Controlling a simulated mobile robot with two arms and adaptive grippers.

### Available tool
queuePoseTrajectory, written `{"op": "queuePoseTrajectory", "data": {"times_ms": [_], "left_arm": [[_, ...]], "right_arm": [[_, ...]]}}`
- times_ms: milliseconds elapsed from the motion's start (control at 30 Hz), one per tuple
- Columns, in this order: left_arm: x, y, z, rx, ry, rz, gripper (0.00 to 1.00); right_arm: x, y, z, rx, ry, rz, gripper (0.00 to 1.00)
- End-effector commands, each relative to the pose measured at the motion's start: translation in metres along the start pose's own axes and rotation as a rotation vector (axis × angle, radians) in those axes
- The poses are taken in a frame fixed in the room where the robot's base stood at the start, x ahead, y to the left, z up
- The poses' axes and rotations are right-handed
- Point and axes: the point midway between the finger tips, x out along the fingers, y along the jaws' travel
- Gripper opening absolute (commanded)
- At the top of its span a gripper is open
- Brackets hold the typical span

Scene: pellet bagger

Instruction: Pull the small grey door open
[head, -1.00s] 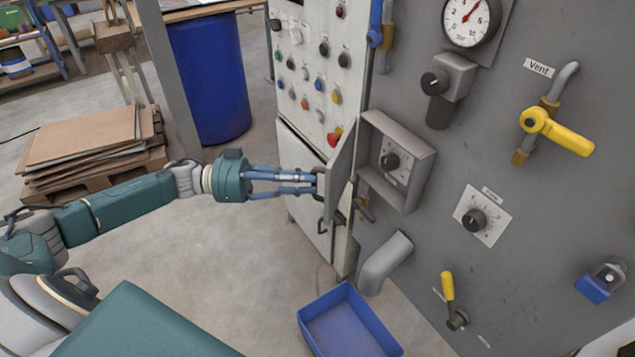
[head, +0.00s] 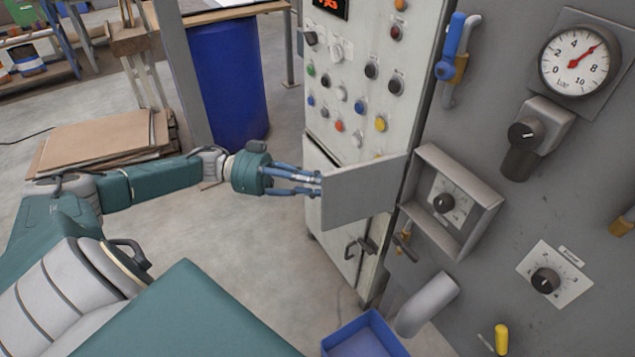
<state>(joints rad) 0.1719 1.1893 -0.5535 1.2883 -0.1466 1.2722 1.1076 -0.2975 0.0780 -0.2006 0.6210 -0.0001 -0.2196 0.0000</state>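The small grey door (head: 362,190) stands wide open, swung out to the left of its shallow grey box (head: 483,213) on the machine's panel. A black dial (head: 444,203) shows inside the open box. My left gripper (head: 318,184) is at the door's free left edge, with its blue fingers pointing right. Its fingertips meet or pass behind that edge, and the door's far face is hidden. I cannot tell whether the fingers are closed on anything. My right gripper is out of view.
A pressure gauge (head: 578,62) and a black knob (head: 523,133) are right of the box. A grey spout (head: 428,303) and a blue bin (head: 362,338) are below. A white button cabinet (head: 352,72) stands behind the door. Open floor lies below my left arm.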

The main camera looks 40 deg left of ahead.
Motion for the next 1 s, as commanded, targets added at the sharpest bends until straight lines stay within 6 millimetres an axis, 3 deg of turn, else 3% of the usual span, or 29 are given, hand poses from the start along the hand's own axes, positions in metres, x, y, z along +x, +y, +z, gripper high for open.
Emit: {"op": "queuePoseTrajectory", "data": {"times_ms": [633, 667, 733, 1000], "left_arm": [[0.0048, -0.0010, -0.0020, -0.001, 0.008, 0.000, 0.00], [0.0048, -0.0009, -0.0020, -0.001, 0.008, 0.000, 0.21], [0.0046, -0.0008, -0.0019, -0.001, 0.008, 0.000, 0.35], [0.0033, -0.0006, -0.0016, 0.000, 0.006, 0.001, 0.37]], "right_arm": [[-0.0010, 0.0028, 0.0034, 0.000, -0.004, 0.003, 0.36], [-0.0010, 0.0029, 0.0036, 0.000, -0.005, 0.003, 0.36], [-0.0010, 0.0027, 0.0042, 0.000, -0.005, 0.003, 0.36], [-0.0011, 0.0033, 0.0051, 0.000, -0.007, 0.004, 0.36]]}}
